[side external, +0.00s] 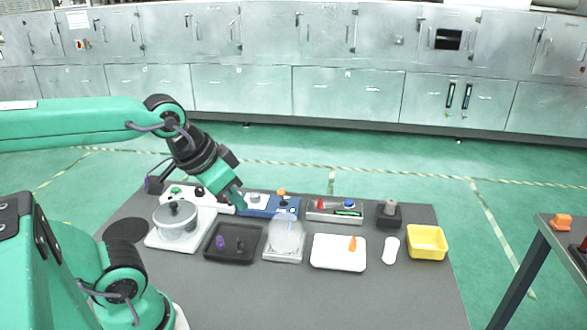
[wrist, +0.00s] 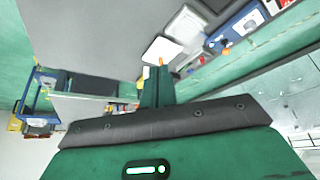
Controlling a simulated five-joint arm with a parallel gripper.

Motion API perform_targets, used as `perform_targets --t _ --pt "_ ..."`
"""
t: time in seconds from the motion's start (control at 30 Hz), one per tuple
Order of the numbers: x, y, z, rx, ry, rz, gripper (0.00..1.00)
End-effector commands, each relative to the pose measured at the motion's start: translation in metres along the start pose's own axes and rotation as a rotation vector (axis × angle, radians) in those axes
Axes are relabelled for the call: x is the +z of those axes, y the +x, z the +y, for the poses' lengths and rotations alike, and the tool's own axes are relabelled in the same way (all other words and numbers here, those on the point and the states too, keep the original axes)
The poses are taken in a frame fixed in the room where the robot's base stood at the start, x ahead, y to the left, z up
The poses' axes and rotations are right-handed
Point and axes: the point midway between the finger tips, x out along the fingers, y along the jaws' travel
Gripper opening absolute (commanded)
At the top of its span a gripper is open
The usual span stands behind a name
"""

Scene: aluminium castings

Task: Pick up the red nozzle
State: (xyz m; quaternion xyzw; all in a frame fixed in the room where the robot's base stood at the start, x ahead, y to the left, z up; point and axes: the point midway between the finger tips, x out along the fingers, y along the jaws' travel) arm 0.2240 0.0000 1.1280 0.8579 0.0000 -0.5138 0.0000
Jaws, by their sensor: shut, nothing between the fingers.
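A small red piece (side external: 320,203), which may be the red nozzle, lies in the grey tray (side external: 312,216) at the back of the table. It is too small to make out its shape. My gripper (side external: 239,206) is shut and empty above the back of the table, left of that tray and close to the blue box (side external: 257,205). In the wrist view my gripper (wrist: 157,72) shows as shut green fingers, pointing toward the white tray (wrist: 160,52).
Blue and green pieces share the grey tray. In front stand a black tray (side external: 224,258) with dark and purple pieces, a clear-domed container (side external: 286,238), a white tray (side external: 325,262) with an orange piece, and a yellow bin (side external: 427,242). A lidded pot (side external: 178,225) stands left. The table front is clear.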

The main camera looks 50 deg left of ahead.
Motion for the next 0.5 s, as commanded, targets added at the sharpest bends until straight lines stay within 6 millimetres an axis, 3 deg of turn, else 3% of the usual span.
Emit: perform_targets --t 0.03,0.23,0.5 --pt "0.0000 0.0000 0.0000 0.000 0.000 0.000 0.00" --pt "0.0000 0.0000 0.0000 0.000 0.000 0.000 0.39" --pt "-0.0001 0.0000 0.0000 0.000 0.000 0.000 0.41"
